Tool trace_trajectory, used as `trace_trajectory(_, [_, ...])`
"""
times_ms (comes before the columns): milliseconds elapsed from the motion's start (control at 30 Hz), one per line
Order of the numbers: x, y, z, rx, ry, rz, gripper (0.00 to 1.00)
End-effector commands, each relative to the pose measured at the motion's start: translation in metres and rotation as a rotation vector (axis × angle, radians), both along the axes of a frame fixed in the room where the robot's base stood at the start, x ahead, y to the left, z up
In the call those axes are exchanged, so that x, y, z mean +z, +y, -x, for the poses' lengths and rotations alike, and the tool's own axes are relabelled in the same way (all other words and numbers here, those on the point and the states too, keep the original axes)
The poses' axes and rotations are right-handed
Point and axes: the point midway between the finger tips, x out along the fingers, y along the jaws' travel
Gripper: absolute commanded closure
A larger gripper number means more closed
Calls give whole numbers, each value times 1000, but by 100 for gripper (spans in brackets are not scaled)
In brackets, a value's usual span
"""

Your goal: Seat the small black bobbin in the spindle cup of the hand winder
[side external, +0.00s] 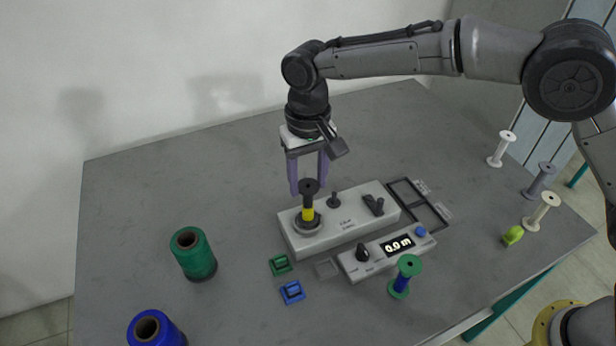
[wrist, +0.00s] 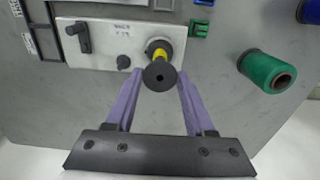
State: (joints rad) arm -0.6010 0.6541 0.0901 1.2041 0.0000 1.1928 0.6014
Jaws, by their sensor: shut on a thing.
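The small black bobbin (side external: 309,187) stands roughly upright at the spindle cup (side external: 307,224) of the grey hand winder (side external: 345,224), with a yellow band showing just above the cup. Its lower end is hidden by the cup's rim, so how deep it sits cannot be told. My gripper (side external: 308,187) comes down from above with its purple fingers either side of the bobbin. In the wrist view the black top flange (wrist: 160,76) lies between the fingertips of my gripper (wrist: 160,73), which is shut on it; the cup (wrist: 157,47) shows partly behind it.
A control box (side external: 385,254) with a display reading 0.0 m is in front of the winder. A green-and-blue bobbin (side external: 404,277), green spool (side external: 193,254) and blue spool (side external: 156,329) stand nearby. Several pale bobbins stand at right. The table behind the winder is clear.

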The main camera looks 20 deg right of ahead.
Motion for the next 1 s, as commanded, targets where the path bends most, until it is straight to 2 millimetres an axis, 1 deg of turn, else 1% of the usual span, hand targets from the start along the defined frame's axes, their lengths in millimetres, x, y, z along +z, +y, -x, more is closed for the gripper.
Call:
trace_trajectory(533, [-10, 0, 0, 0, 1, 0, 77])
trace_trajectory(867, [-11, 0, 0, 0, 0, 0, 77])
trace_trajectory(900, [-11, 0, 0, 0, 0, 0, 41])
trace_trajectory(967, [-11, 0, 0, 0, 0, 0, 30])
trace_trajectory(1000, [-11, 0, 0, 0, 0, 0, 23])
